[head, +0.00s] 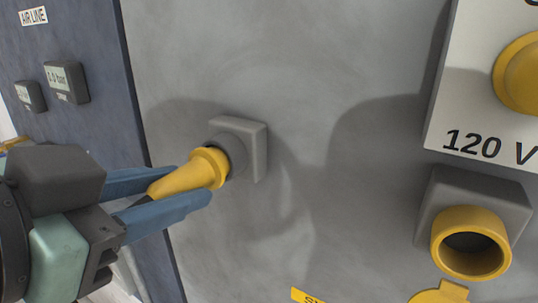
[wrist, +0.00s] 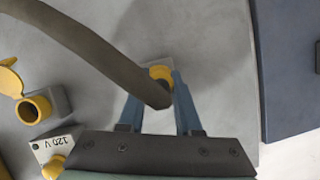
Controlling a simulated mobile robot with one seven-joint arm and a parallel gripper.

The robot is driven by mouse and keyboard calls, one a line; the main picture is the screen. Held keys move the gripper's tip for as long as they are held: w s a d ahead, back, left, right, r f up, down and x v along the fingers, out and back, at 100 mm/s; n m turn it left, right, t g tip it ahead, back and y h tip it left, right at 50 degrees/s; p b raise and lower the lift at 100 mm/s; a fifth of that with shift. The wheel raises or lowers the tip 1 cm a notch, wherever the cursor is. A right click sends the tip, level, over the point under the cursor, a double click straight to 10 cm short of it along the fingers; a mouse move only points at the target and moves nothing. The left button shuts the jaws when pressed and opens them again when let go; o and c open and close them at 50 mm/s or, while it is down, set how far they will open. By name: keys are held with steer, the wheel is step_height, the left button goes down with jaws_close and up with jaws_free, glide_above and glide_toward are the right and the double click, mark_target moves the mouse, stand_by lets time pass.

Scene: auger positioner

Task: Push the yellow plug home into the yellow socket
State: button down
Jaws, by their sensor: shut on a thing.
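The yellow plug (head: 205,168) is held between the blue fingers of my gripper (head: 192,181). Its front end meets a grey square-based holder (head: 254,146) on the grey panel; I cannot tell how deep it sits. In the wrist view a little of the plug (wrist: 160,72) shows between the fingers of my gripper (wrist: 161,80), with a thick dark cable partly covering it. The yellow socket (head: 472,243) is at the lower right, its round mouth open and empty. It also shows at the left in the wrist view (wrist: 34,108).
A white box marked 120 V with a yellow knob (head: 520,74) is above the yellow socket. The socket's yellow cap (head: 440,293) hangs open below it. A blue panel with small grey gauges (head: 67,81) is at the left. The grey panel between holder and socket is bare.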

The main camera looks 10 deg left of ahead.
steer(key=shift+s+a, duration=0.25)
steer(key=shift+s, duration=0.25)
steer(key=shift+s, duration=0.1)
steer(key=shift+s+a, duration=0.25)
steer(key=shift+s, duration=0.4)
steer(key=shift+s+a, duration=0.2)
steer(key=shift+s, duration=0.4)
